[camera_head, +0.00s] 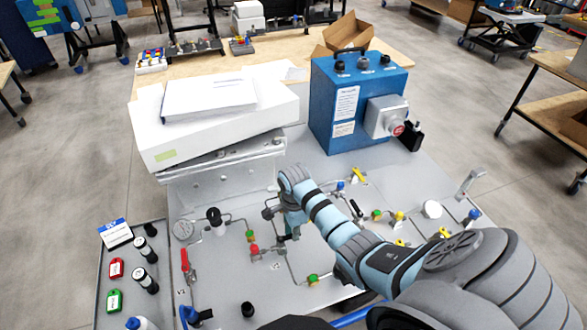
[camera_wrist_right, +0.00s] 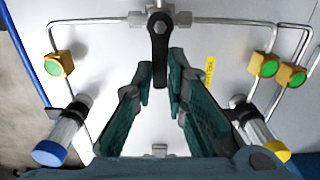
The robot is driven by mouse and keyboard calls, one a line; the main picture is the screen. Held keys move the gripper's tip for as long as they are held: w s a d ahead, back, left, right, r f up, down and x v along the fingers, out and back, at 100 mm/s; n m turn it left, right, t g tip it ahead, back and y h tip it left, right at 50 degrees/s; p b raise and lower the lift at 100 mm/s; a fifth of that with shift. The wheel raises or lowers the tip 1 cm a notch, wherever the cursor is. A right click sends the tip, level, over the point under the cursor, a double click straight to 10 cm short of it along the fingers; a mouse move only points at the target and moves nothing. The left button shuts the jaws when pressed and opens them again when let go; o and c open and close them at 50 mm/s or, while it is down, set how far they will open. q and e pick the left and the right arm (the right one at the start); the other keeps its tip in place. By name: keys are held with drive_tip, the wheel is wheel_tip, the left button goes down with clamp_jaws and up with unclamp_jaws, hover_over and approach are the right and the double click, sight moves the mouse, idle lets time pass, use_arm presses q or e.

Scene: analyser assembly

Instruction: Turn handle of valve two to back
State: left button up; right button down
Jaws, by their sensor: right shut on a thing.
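A black lever handle (camera_wrist_right: 159,45) sits on a metal valve body on a pipe run, at the top middle of the wrist view. Its free end points down the picture, between the teal-padded fingers of my right gripper (camera_wrist_right: 160,78). The fingers are shut on this end. In the head view my right gripper (camera_head: 288,228) reaches down to the grey panel (camera_head: 220,280) near its middle, and it and the wrist hide most of the valve. I cannot read a number that names this valve. My left gripper is not in view.
A blue box (camera_head: 350,100) and a white box (camera_head: 220,125) stand behind.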

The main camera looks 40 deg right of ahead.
drive_tip(key=shift+w, duration=0.1)
drive_tip(key=n, duration=0.2)
drive_tip(key=w+n, duration=0.1)
drive_tip(key=shift+w+n, duration=0.1)
drive_tip(key=shift+n, duration=0.3)
drive_tip(key=n, duration=0.1)
drive_tip(key=w+n, duration=0.1)
drive_tip(key=n, duration=0.2)
drive_tip(key=shift+w+n, duration=0.25)
drive_tip(key=shift+n, duration=0.05)
drive_tip(key=n, duration=0.2)
drive_tip(key=w+a+n, duration=0.1)
drive_tip(key=n, duration=0.1)
drive_tip(key=shift+w, duration=0.2)
drive_tip(key=shift+w+a+n, duration=0.15)
drive_tip(key=shift+a+n, duration=0.1)
drive_tip(key=shift+n, duration=0.7)
drive_tip(key=shift+w+a+n, duration=0.1)
drive_tip(key=shift+a+n, duration=0.15)
drive_tip(key=shift+n, duration=0.65)
drive_tip(key=shift+w+a+n, duration=0.15)
drive_tip(key=shift+a+n, duration=0.1)
drive_tip(key=shift+n, duration=0.7)
drive_tip(key=c, duration=1.6)
unclamp_jaws()
